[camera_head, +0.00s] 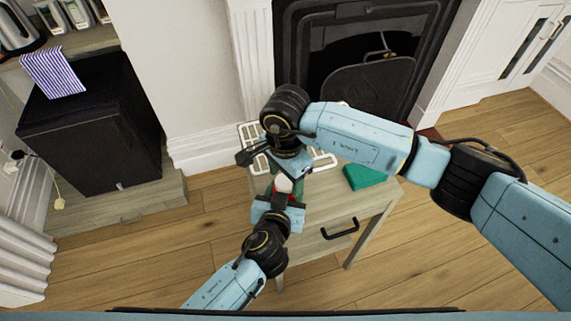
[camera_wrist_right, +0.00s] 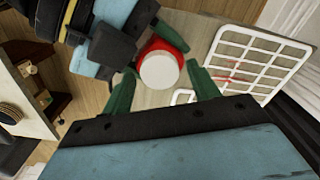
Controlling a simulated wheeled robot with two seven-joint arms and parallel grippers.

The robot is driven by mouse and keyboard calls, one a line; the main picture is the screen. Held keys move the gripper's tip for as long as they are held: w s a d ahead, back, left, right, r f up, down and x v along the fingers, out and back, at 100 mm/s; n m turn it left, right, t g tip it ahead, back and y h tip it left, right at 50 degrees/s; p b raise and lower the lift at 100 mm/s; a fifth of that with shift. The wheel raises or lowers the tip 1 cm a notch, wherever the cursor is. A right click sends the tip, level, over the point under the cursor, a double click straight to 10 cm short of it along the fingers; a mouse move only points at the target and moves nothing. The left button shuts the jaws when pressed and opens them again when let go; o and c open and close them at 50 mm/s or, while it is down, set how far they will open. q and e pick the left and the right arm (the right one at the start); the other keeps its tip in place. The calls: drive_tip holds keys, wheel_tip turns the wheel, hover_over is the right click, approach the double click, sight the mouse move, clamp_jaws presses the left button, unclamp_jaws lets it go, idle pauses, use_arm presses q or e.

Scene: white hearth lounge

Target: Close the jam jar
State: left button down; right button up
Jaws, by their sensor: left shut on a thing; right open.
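The jam jar (camera_wrist_right: 150,47) shows red in the right wrist view, with a round white top (camera_wrist_right: 159,70) facing the camera. In the head view the white top (camera_head: 284,184) shows between my two grippers above the small table (camera_head: 318,243). My left gripper (camera_head: 281,195) is shut on the jar from the near side; one green finger (camera_wrist_right: 171,35) lies against the red side. My right gripper (camera_wrist_right: 163,90) is open, its green fingers on either side of the white top, apart from it. I cannot tell whether the top is a seated lid. The jar's base is hidden.
A white wire rack (camera_wrist_right: 245,62) lies on the table beside the jar. A teal block (camera_head: 366,176) lies at the table's right. A black fireplace (camera_head: 345,50) stands behind, a black cabinet (camera_head: 90,125) at left. Wooden floor around the table is clear.

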drive_tip(key=shift+f, duration=0.4)
drive_tip(key=shift+c, duration=0.3)
drive_tip(key=c, duration=1)
drive_tip(key=o, duration=1.1)
drive_tip(key=shift+r, duration=0.1)
drive_tip(key=shift+r, duration=2.2)
drive_tip(key=o, duration=0.6)
drive_tip(key=shift+c, duration=0.2)
wheel_tip(320, 180, up, 12)
